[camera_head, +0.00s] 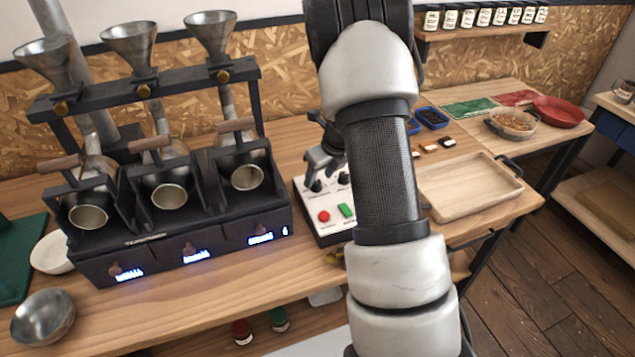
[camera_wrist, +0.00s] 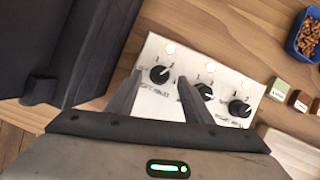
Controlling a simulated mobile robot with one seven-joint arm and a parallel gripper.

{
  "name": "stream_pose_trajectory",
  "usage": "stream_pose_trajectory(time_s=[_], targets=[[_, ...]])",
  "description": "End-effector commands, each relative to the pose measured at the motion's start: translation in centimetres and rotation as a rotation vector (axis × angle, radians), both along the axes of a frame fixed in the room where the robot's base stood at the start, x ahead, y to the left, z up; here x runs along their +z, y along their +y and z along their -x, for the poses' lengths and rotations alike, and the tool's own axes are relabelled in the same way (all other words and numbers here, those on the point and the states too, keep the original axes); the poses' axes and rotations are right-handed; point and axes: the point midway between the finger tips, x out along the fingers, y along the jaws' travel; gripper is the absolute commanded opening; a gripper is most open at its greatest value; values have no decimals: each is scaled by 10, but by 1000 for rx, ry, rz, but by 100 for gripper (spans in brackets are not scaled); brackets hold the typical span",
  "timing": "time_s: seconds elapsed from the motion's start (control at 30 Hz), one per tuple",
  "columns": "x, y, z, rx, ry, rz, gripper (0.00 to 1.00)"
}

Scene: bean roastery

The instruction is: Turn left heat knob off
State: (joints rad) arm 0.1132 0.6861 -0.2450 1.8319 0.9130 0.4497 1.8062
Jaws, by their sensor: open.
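A white control panel (camera_head: 316,228) stands on the wooden bench, right of the roaster. In the wrist view the panel (camera_wrist: 215,65) carries three black knobs with white pointer marks: a left knob (camera_wrist: 159,74), a middle knob (camera_wrist: 204,92) and a right knob (camera_wrist: 239,107). The labels are too small to read surely. My gripper (camera_wrist: 159,79) is open, its two fingers on either side of the left knob in the picture; I cannot tell whether they touch it. In the head view my gripper (camera_head: 314,178) is over the panel's back part, hiding some of it.
A dark three-drum roaster (camera_head: 190,262) with metal funnels stands close left of the panel. The panel has a red button (camera_head: 323,216) and a green button (camera_head: 346,211). A wooden tray (camera_head: 455,207) and a blue bin (camera_wrist: 307,35) lie to the right.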

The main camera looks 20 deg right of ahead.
Motion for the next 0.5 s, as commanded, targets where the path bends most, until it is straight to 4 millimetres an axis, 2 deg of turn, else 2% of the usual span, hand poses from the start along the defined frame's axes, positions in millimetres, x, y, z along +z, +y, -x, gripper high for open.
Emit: stream_pose_trajectory(time_s=[0.03, 0.2, 0.5], targets=[[-9, 0, -3, -1, 1, 0, 46], [-23, 2, -9, -1, -1, 0, 46], [-26, 2, -11, 0, -1, 1, 46]])
